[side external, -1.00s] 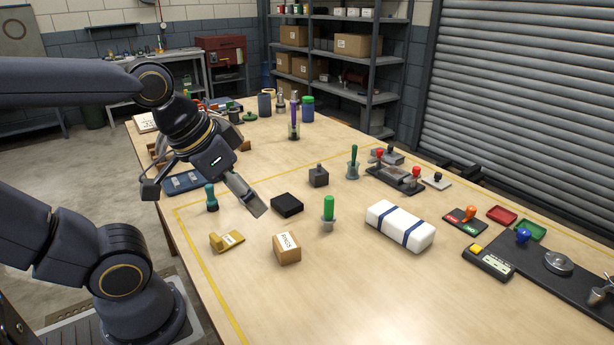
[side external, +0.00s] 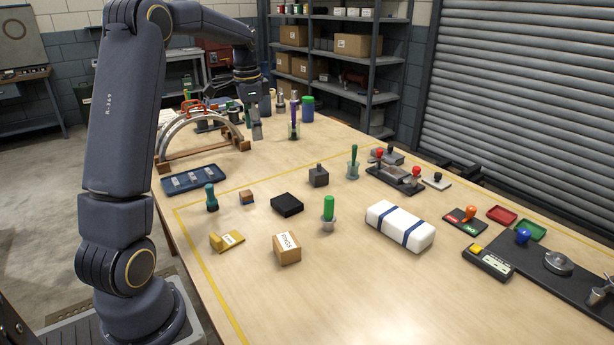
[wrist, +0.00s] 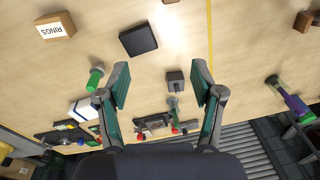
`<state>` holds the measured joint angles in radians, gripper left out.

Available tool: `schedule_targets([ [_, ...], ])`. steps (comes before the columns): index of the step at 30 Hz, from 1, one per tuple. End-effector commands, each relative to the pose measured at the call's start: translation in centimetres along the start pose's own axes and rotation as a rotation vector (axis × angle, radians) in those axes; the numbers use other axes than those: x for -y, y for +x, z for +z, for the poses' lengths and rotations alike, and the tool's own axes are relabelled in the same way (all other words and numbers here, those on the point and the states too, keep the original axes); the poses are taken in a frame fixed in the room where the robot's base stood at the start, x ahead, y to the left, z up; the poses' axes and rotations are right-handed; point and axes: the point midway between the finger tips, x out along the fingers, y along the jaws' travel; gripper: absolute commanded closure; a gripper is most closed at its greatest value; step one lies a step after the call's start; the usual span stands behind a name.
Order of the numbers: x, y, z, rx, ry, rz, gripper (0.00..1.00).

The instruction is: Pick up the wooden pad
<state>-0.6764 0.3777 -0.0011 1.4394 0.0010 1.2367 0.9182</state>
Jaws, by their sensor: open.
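A small wooden block (side external: 247,197) with a bluish part lies on the table left of the black box; it is the thing that best fits the wooden pad. In the wrist view only a brown edge (wrist: 170,1), probably of this block, shows at the top. My gripper (side external: 257,134) is above the far part of the table, well behind and apart from the block. In the wrist view my gripper (wrist: 163,88) has its two fingers wide apart, with nothing held between them.
The black box (side external: 287,205), RINGS box (side external: 287,249), yellow piece (side external: 227,241) and teal-handled tool (side external: 211,198) stand around the block. A wooden-footed arch (side external: 205,140) and blue tray (side external: 193,179) are at left. A purple-handled tool (side external: 294,128) stands close to my gripper.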

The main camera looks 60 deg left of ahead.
Motion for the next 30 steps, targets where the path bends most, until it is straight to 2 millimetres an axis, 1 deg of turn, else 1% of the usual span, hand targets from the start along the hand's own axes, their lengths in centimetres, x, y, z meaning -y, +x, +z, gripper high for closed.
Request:
schedule_targets([
  [1,1.4,1.9,1.2,0.022,-0.041,0.025,0.33],
  [3,2.4,3.7,2.7,0.046,-0.078,0.054,0.33],
  [6,2.9,5.1,3.9,0.059,-0.108,0.071,0.33],
  [8,2.9,5.8,4.1,0.059,-0.112,0.072,0.33],
  [11,2.7,7.8,4.2,0.060,-0.111,0.072,0.33],
  [15,2.4,11.2,4.4,0.060,-0.111,0.072,0.33],
  [19,2.2,13.9,4.5,0.060,-0.111,0.072,0.33],
  [22,2.2,15.3,4.5,0.058,-0.110,0.069,0.33],
  [28,2.2,16.8,4.5,0.058,-0.110,0.068,0.33],
  [30,2.3,17.8,4.5,0.059,-0.110,0.071,0.33],
])
